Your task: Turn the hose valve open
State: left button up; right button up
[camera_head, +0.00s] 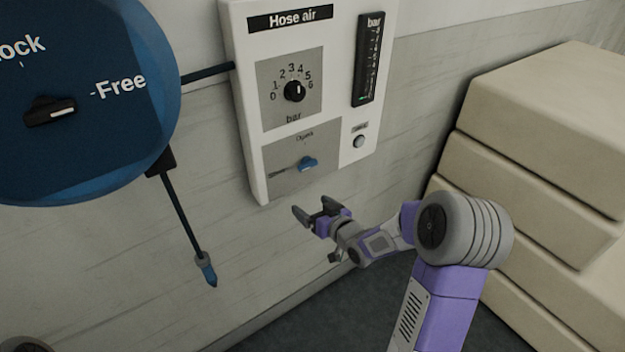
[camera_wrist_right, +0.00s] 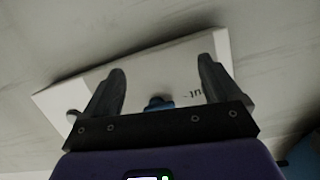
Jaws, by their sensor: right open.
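The hose valve has a small blue handle (camera_head: 308,163) on a grey plate low on the white "Hose air" panel (camera_head: 338,75). In the right wrist view, the open fingers (camera_wrist_right: 162,68) reach toward the panel (camera_wrist_right: 70,93). The blue handle (camera_wrist_right: 158,104) shows in the gap between them, partly hidden by the gripper's front bar. My left gripper is out of view.
A big blue disc (camera_head: 70,150) marked "Free" stands at left, with a blue-tipped hose (camera_head: 207,270) hanging below. Stacked cream blocks (camera_head: 540,110) stand at right.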

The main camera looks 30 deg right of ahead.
aim_at(310, 166)
jog(key=d+r+n+t+b, duration=0.1)
jog(key=d+r+n+t, duration=0.2)
jog(key=r, duration=0.5)
jog(key=shift+m, duration=0.7)
jog(key=w+b, duration=0.1)
jog(key=w, duration=0.5)
jog(key=shift+w+r, duration=0.15)
jog(key=shift+w, duration=0.1)
jog(key=shift+c, duration=0.2)
jog(key=c, duration=1)
